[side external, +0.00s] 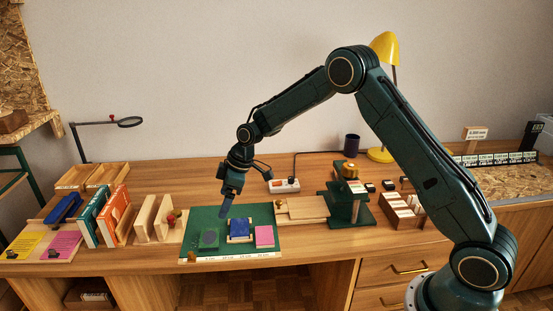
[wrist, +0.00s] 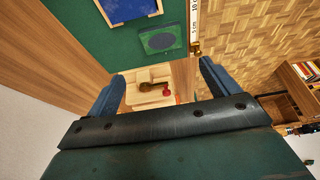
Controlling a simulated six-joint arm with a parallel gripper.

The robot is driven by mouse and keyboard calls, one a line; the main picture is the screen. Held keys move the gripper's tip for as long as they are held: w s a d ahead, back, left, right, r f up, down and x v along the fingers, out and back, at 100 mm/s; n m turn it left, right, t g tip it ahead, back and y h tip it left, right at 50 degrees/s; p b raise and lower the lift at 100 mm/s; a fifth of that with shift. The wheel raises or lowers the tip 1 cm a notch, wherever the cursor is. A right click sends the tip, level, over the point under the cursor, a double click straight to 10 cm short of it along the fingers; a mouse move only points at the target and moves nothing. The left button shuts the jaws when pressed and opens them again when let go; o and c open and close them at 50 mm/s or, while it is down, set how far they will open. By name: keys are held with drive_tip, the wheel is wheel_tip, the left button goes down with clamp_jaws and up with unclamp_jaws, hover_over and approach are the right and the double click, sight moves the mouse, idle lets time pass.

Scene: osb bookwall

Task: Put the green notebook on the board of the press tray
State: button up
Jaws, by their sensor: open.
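The green notebook (side external: 209,238), with a dark oval on its cover, lies flat on the left part of the green mat (side external: 262,211). It also shows in the wrist view (wrist: 161,40), beyond my fingertips. My gripper (side external: 225,212) is open and empty above the mat, apart from the notebook. Its two blue fingers show spread in the wrist view (wrist: 162,70). A pale wooden board (side external: 303,208) lies left of the dark green press (side external: 348,203); it looks like the press tray. Its surface looks bare.
A blue notebook (side external: 239,227) in a pale wooden frame and a pink notebook (side external: 264,236) are on the mat. Wooden bookends (side external: 145,217) and upright books (side external: 104,215) stand left. A power strip (side external: 284,186) and a yellow lamp (side external: 384,50) are behind.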

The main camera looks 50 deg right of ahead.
hover_over(211, 237)
drive_tip(key=s+d, duration=0.2)
wheel_tip(211, 237, down, 8)
drive_tip(key=shift+w+r, duration=0.15)
drive_tip(key=shift+r, duration=0.1)
drive_tip(key=shift+a+f, duration=0.1)
drive_tip(key=shift+f, duration=0.1)
drive_tip(key=shift+x, duration=2.65)
drive_tip(key=shift+c, duration=0.5)
drive_tip(key=c, duration=0.7)
drive_tip(key=shift+r, duration=0.1)
drive_tip(key=shift+c, duration=0.2)
